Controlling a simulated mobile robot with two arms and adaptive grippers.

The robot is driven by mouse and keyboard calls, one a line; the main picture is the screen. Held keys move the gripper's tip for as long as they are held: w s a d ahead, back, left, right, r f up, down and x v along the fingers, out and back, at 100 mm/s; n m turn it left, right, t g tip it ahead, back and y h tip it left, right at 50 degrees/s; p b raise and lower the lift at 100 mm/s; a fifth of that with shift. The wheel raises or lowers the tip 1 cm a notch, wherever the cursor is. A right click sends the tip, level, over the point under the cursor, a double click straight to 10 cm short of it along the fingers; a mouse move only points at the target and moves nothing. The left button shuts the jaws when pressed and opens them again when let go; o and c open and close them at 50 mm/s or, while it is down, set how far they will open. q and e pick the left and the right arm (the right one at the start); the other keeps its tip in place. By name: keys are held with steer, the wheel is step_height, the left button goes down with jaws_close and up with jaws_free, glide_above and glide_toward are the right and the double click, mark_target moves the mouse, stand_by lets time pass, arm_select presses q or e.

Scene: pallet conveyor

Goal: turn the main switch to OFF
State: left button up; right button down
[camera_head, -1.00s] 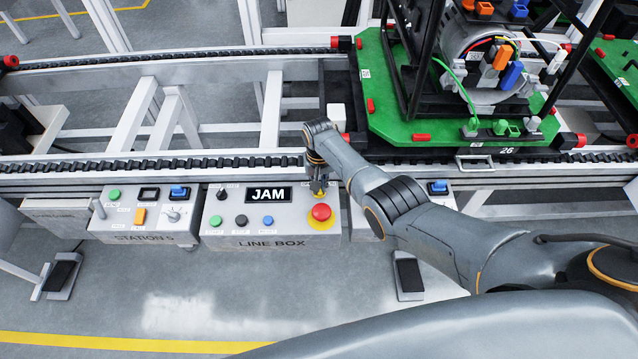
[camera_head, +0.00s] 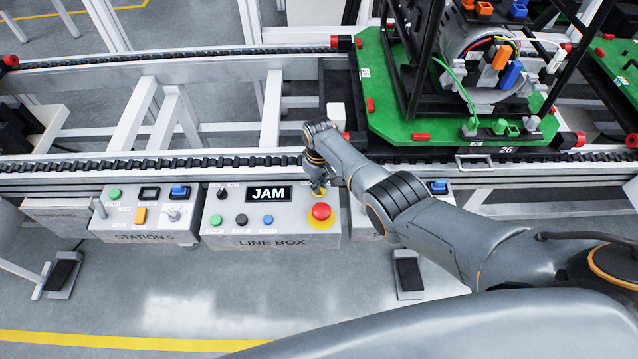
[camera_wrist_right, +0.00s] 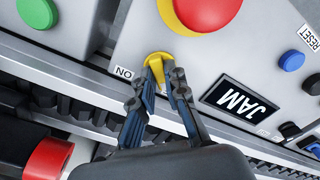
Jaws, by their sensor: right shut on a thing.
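The main switch sits on the line box (camera_head: 272,232), above the red emergency stop button (camera_head: 320,212). In the right wrist view its yellow plate (camera_wrist_right: 158,57) shows beside a label that reads as an upside-down ON. My right gripper (camera_head: 319,190) reaches down to the switch from above. In the wrist view the gripper (camera_wrist_right: 160,78) is shut on the switch's handle, and its fingers hide most of the handle, so its exact angle is unclear. My left gripper is not in view.
The line box also bears a JAM display (camera_head: 268,194) and a black selector (camera_head: 222,193). The Station 5 box (camera_head: 145,237) stands to the left. Behind run the conveyor rail (camera_head: 150,164) and a green pallet (camera_head: 375,90) carrying a motor.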

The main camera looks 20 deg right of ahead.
stand_by(0.4)
steer(key=c, duration=1.4)
jaws_free()
steer(key=shift+o, duration=0.2)
steer(key=shift+r, duration=0.1)
step_height(320, 180, up, 12)
